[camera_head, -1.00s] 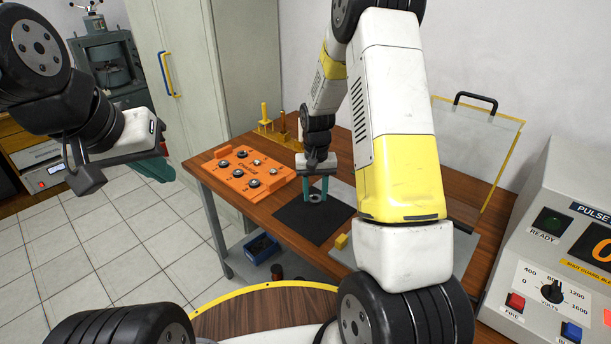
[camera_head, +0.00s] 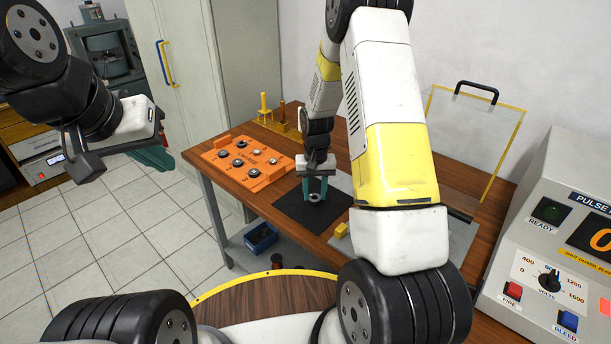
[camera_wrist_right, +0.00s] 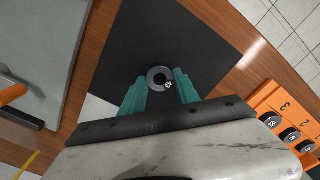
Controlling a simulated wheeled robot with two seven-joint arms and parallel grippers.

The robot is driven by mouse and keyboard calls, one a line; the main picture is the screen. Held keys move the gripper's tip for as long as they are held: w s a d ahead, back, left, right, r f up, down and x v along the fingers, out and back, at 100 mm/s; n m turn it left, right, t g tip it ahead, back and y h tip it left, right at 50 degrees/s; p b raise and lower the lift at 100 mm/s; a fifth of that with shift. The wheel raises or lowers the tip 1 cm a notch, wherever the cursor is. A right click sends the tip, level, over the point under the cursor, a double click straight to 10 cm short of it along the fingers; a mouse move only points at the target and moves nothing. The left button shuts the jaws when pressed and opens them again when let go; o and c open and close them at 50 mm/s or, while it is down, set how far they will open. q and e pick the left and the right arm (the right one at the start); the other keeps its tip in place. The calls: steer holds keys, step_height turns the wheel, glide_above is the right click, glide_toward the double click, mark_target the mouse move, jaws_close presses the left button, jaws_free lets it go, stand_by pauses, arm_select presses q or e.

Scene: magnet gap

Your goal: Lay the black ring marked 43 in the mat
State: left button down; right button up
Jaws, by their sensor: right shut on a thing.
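The black ring (camera_wrist_right: 159,77) is between the teal fingertips of my right gripper (camera_wrist_right: 160,88), which is shut on it. Its number cannot be read; a small pale spot shows on its edge. The black square mat (camera_wrist_right: 150,30) lies beneath on the wooden table, and also shows in the head view (camera_head: 290,212). In the head view my right gripper (camera_head: 316,188) points down over the mat; any gap below the ring cannot be judged. My left gripper (camera_head: 152,157) hangs at the left, away from the table, its fingers mostly hidden.
An orange tray (camera_head: 262,182) with several round black pieces stands left of the mat. A small yellow block (camera_head: 341,230) lies right of the mat on a grey plate (camera_head: 460,240). A clear yellow-edged guard (camera_head: 475,135) and a pulse console (camera_head: 565,230) stand further right.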

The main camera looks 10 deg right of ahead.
steer(key=shift+f, duration=0.15)
stand_by(0.6)
steer(key=o, duration=1.3)
steer(key=shift+o, duration=0.2)
steer(key=shift+c, duration=0.2)
steer(key=c, duration=0.5)
steer(key=shift+r, duration=2.25)
